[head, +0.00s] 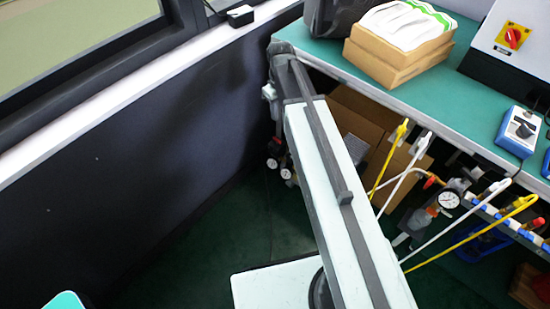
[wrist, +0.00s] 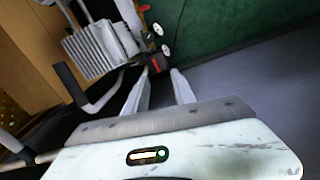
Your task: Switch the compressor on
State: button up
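What looks like the compressor shows in the wrist view as a grey finned block (wrist: 92,50) with small round gauges (wrist: 158,30) and red parts beside it. A small red part (wrist: 155,63) lies just beyond my fingertips; I cannot tell whether it is the switch. My gripper (wrist: 160,74) is open, its two pale fingers apart with nothing between them. In the head view, gauges (head: 280,165) show under the bench at the left, and my arm hides most of what is there. My gripper is not clearly seen in that view.
A green-topped bench (head: 400,85) overhangs the area, with cardboard boxes (head: 365,115) beneath it. Yellow and white hoses (head: 460,245) hang at its right front. A dark wall (head: 130,170) stands at the left. A black bent handle (wrist: 70,82) is near my gripper's left side.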

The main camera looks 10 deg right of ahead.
jog(key=n+b, duration=0.1)
jog(key=b, duration=0.7)
send_over(277, 139)
jog(key=f, duration=1.1)
jog(key=shift+s+f, duration=0.25)
jog(key=shift+f, duration=0.05)
jog(key=shift+w+f+n, duration=0.25)
jog(key=shift+f+n, duration=0.1)
jog(key=shift+n, duration=0.05)
jog(key=shift+r, duration=0.1)
notch_tip(277, 139, down, 8)
jog(key=b, duration=0.8)
jog(key=shift+r, duration=0.15)
